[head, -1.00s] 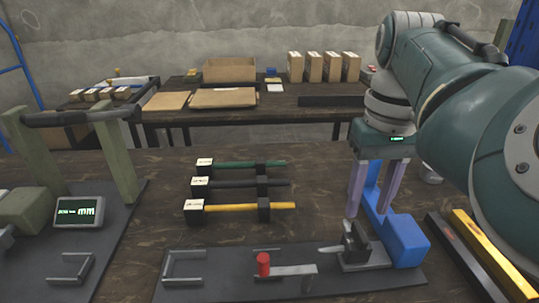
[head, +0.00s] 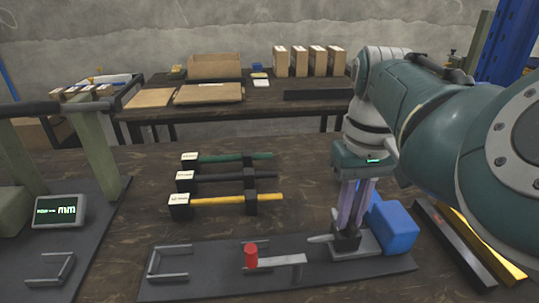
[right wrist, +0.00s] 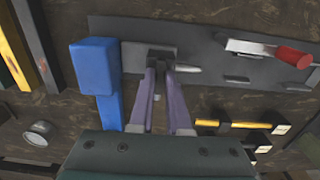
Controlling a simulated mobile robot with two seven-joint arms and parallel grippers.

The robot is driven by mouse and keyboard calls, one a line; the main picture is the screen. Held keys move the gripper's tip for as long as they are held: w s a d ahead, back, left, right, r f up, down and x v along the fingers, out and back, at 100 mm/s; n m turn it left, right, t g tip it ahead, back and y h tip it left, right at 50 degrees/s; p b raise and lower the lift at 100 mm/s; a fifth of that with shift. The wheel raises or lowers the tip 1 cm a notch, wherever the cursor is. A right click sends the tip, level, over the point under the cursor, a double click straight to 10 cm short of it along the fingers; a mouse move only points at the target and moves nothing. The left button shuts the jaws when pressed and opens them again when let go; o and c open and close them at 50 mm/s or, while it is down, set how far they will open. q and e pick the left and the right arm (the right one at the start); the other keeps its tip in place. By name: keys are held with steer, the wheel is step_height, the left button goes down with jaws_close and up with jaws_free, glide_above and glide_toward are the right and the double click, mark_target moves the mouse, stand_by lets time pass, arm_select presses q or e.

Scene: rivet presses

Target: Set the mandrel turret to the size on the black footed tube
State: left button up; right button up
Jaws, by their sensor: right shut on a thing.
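The mandrel turret (head: 346,241) is a small dark block with a grey pointed mandrel (head: 321,239) sticking out to the left; it sits on the right part of a dark base plate. My right gripper (head: 348,226) comes down from above, its purple fingers shut on the turret and partly hiding it. In the right wrist view the fingertips (right wrist: 160,72) straddle the dark turret (right wrist: 161,57). The black footed tube (head: 222,178) lies in the middle of three tubes, with a white label (head: 185,175) on its left foot, too small to read. My left gripper is not in view.
A blue block (head: 394,226) stands right beside the turret. A red-capped lever (head: 251,256) is on the same plate (head: 215,284). Green (head: 235,157) and yellow (head: 225,199) tubes flank the black one. A display (head: 59,210) reading mm stands at left. Bars (head: 455,235) lie at right.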

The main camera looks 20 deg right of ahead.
jaws_close()
steer(key=shift+r, duration=0.1)
steer(key=n+p, duration=0.3)
steer(key=shift+r, duration=0.15)
steer(key=shift+n+p, duration=0.75)
steer(key=shift+n, duration=0.15)
steer(key=n+p, duration=0.1)
steer(key=n, duration=0.1)
steer(key=shift+n, duration=0.4)
steer(key=n+p, duration=0.1)
steer(key=n, duration=0.3)
steer(key=shift+f, duration=0.2)
steer(key=n, duration=0.6)
steer(key=shift+n, duration=0.3)
